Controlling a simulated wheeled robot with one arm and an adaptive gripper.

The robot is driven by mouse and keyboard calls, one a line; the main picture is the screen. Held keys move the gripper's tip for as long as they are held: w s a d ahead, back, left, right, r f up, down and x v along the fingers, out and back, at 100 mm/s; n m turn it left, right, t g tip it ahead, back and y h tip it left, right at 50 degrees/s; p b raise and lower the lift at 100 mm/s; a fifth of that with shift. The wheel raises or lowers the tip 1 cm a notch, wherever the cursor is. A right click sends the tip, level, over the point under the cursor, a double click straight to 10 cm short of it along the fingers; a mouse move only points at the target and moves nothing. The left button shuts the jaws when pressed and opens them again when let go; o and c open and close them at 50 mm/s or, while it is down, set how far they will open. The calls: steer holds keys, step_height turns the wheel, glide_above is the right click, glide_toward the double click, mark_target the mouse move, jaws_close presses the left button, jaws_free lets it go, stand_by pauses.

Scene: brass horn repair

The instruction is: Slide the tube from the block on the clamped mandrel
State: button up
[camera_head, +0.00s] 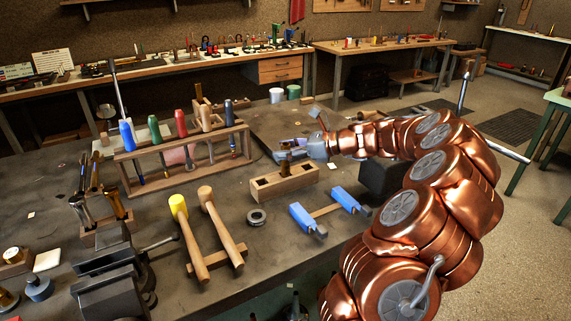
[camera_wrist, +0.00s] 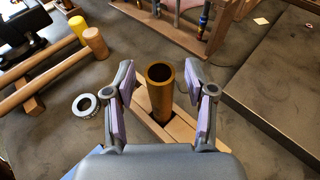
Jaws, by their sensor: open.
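The brass tube (camera_wrist: 160,92) stands upright in the wooden block (camera_wrist: 180,130), its open round end facing my wrist camera. In the head view the tube (camera_head: 285,165) rises a little above the block (camera_head: 290,186) on the bench. My gripper (camera_head: 300,144) is open. In the wrist view its two purple-padded fingers (camera_wrist: 160,78) are on either side of the tube, with a gap on each side. A grey rod (camera_head: 503,151), perhaps the mandrel, sticks out to the right behind my arm. A dark block (camera_head: 384,180), perhaps its vise, is partly hidden by my arm.
A rack of coloured-handled tools (camera_head: 185,150) stands behind the block. A dark vise (camera_head: 112,275) is at front left.

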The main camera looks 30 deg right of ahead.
jaws_close()
stand_by(0.4)
